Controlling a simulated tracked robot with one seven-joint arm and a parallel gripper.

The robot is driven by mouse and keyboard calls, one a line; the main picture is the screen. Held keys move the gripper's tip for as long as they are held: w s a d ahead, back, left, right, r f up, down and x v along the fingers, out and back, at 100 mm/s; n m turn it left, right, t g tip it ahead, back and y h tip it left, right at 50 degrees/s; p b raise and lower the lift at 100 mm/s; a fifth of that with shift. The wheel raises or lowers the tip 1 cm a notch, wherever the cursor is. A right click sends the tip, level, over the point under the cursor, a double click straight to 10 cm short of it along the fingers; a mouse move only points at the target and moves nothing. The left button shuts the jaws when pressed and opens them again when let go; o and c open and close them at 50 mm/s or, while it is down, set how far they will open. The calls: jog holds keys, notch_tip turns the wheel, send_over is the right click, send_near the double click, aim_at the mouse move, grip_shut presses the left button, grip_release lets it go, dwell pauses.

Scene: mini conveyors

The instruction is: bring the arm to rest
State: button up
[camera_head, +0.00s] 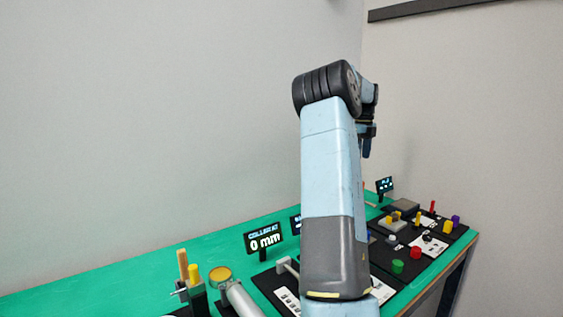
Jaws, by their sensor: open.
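My arm rises in the middle of the view, with a light blue link and a black joint at its top. My gripper (367,150) shows only in part behind the arm's right edge, pointing down. It is open, and I see nothing held in it. It hangs high above the green table (130,272), apart from everything on it. Most of the gripper is hidden by my own arm.
A display reading 0 mm (264,240) stands on the table left of my arm. A cylinder with a yellow end (221,275) lies at front left. Right of my arm are a green button (398,266), a red button (416,252) and a small display (385,185). Walls enclose the back.

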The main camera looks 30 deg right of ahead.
jog(key=s+a+r+n+t, duration=0.1)
jog(key=s+a+r+n, duration=0.15)
jog(key=a+n, duration=0.6)
jog(key=s+a+r+n+t, duration=0.1)
jog(key=s+a+r+n, duration=0.15)
jog(key=a, duration=1.05)
jog(key=s+a+r+n+t, duration=0.1)
jog(key=s+a+r+n, duration=0.15)
jog(key=a+n, duration=0.65)
jog(key=s+a+f+n+t, duration=0.1)
jog(key=s+a+f+n, duration=0.3)
jog(key=s+a+n, duration=0.3)
jog(key=s+a+f+n+t, duration=0.1)
jog(key=s+a+f+n, duration=0.3)
jog(key=a, duration=1.2)
jog(key=s+n, duration=0.4)
jog(key=s, duration=0.3)
jog(key=shift+a+t, duration=0.3)
jog(key=shift+t, duration=0.1)
jog(key=shift+d, duration=0.1)
